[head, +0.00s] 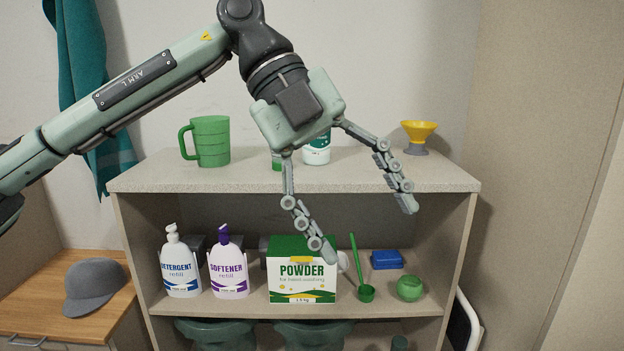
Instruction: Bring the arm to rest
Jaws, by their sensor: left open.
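My left arm (130,88) reaches in from the left, high in front of the shelf unit. My left gripper (368,232) is open, with its two fingers spread wide and pointing down and to the right. Nothing is between the fingers. One fingertip overlaps the upper right part of the powder box (288,278) in the picture; I cannot tell the distance between them. The gripper's body hides part of a white and teal container (317,152) and a small green item (277,163) on the top shelf. My right gripper is not in view.
On the shelf unit's top (447,180) stand a green jug (209,141) and a yellow funnel (418,136). The middle shelf holds detergent (180,266), softener (228,267), a green scoop (366,292), a blue item (387,260) and a green ball-shaped item (409,288). A grey cap (94,286) lies at left.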

